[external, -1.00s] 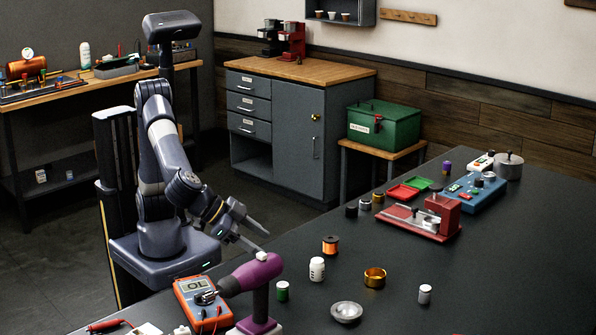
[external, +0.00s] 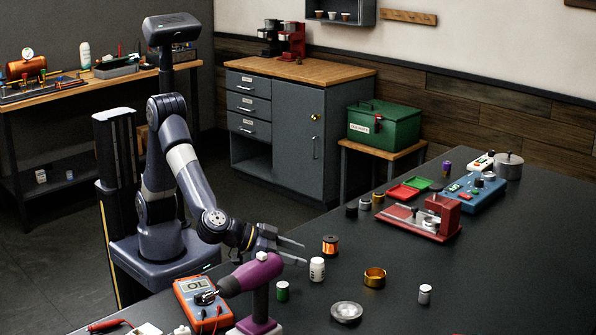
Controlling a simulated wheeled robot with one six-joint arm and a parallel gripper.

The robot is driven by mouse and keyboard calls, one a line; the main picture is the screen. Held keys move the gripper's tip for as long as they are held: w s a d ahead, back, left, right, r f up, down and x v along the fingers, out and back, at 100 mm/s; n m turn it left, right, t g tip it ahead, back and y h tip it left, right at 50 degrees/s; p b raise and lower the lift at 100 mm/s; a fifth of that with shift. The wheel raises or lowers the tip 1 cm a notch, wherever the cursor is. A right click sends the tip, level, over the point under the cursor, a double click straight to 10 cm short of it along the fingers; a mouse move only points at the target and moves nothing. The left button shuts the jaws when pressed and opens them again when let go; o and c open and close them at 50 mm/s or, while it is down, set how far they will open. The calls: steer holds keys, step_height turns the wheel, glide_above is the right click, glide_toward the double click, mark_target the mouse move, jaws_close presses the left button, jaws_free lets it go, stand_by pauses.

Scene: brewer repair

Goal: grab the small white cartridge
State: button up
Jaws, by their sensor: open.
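A small white, bottle-like cylinder (external: 317,270) with faint marks on its side stands upright on the dark bench. I cannot tell from looks alone which is the cartridge. My gripper (external: 304,253) is open and empty, its two fingers apart and pointing right. Its tips are close to the left of the bottle-like cylinder and seem a little above it. I cannot tell whether they touch it.
An orange-banded spool (external: 330,246) stands just behind the bottle-like cylinder. A purple drill (external: 258,274) and a green cylinder with a pale top (external: 282,292) are close in front of my gripper.

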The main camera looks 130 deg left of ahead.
mark_target(312, 261)
steer(key=p+x, duration=0.1)
steer(key=x, duration=0.3)
steer(key=shift+w+a+f+p, duration=0.2)
steer(key=shift+w+f+p, duration=0.1)
steer(key=shift+p, duration=0.05)
steer(key=c, duration=1.1)
